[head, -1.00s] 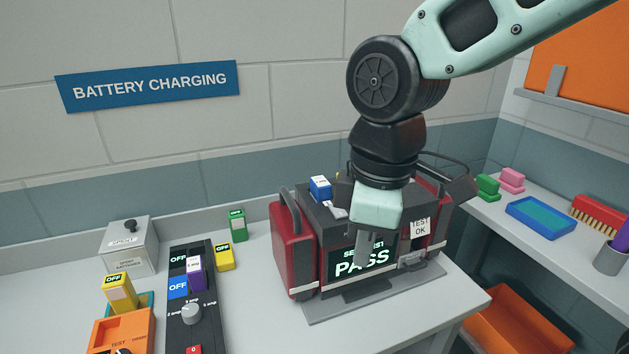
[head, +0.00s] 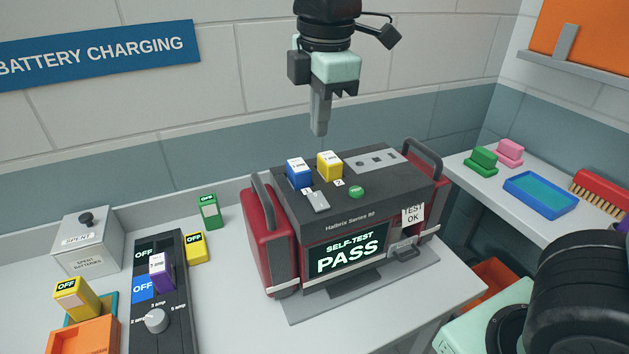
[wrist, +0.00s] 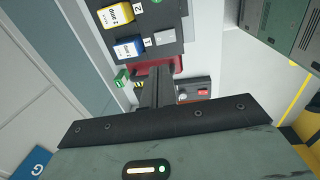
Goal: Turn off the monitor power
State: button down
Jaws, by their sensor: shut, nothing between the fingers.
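The monitor (head: 375,218) is a dark grey box with red sides and handles, standing upright on the white bench. The switch also shows in the wrist view (wrist: 165,38). My gripper (head: 319,132) is shut and empty, pointing down above the rear of the monitor top, apart from it. Its fingers show in the wrist view (wrist: 155,85).
A dark charger (head: 157,290) with a knob and a purple battery (head: 160,272) stands left of the monitor. A spent-batteries box (head: 87,242), a loose green battery (head: 208,210) and a loose yellow one (head: 197,247) are nearby. A shelf at right holds a blue tray (head: 541,194).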

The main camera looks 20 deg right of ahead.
aim_at(316, 197)
jog(key=f, duration=0.4)
jog(key=w+f+p, duration=0.1)
jog(key=f, duration=0.4)
jog(key=f+p, duration=0.1)
jog(key=f, duration=0.3)
jog(key=shift+w+f, duration=0.15)
jog(key=shift+w, duration=0.15)
jog(key=shift+w+f+g+p, duration=0.1)
jog(key=shift+f+g+p, duration=0.1)
jog(key=shift+g+p, duration=0.1)
jog(key=shift+s, duration=0.25)
jog(key=shift+s+r, duration=0.1)
jog(key=shift+s, duration=0.5)
jog(key=shift+r, duration=0.15)
